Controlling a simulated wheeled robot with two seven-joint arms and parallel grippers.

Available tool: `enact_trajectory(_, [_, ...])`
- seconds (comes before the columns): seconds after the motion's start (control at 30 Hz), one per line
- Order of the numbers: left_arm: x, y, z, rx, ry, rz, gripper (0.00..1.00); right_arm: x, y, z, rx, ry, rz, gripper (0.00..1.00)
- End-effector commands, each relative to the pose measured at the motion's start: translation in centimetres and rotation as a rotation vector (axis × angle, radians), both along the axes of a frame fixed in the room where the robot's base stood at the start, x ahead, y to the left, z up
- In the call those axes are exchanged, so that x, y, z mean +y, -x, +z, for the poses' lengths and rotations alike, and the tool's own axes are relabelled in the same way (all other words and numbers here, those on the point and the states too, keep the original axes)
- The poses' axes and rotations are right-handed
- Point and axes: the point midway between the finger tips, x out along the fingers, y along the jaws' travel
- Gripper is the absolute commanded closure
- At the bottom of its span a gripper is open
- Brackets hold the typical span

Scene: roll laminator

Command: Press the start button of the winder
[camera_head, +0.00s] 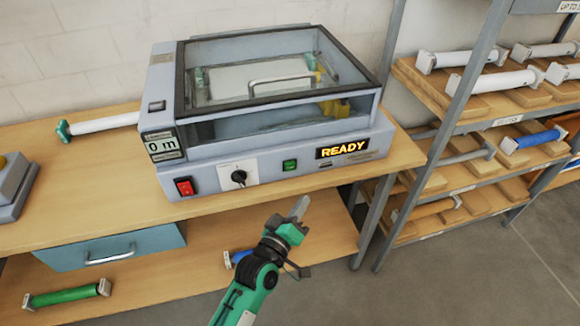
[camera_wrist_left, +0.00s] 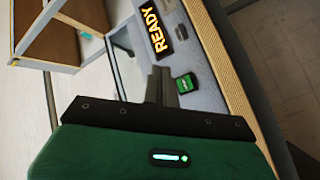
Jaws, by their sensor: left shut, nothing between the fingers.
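The winder (camera_head: 270,110) is a grey machine with a clear lid, standing on the wooden bench. Its front panel carries a red switch (camera_head: 185,187), a black knob (camera_head: 239,177), a small green button (camera_head: 290,165) and a lit display (camera_head: 342,148) reading READY. My left gripper (camera_head: 300,208) is shut and empty, in front of and below the panel, apart from the green button in the head view. In the left wrist view the green button (camera_wrist_left: 187,84) shows just beside the fingertips (camera_wrist_left: 162,75), near the READY display (camera_wrist_left: 157,33). My right gripper is not in view.
A shelf rack (camera_head: 470,90) with several rolls stands at the right. A green roll (camera_head: 66,295) and a blue roll (camera_head: 240,258) lie on the lower shelf. A blue drawer (camera_head: 110,252) hangs under the bench. A grey box (camera_head: 14,188) sits at the left.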

Motion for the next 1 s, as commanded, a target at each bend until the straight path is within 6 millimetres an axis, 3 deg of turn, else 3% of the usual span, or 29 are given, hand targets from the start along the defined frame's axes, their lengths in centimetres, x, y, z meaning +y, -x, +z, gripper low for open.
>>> enact_trajectory(0.27, [0.4,-1.1,-0.2,-0.001,-0.001,0.001,1.00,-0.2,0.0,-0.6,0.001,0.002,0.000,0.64])
enact_trajectory(0.7, [2.2,-6.7,-0.2,0.000,-0.002,0.000,1.00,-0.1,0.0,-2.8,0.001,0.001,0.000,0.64])
enact_trajectory(1.0, [2.7,-8.4,-0.1,0.001,-0.002,0.000,1.00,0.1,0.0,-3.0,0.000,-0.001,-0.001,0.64])
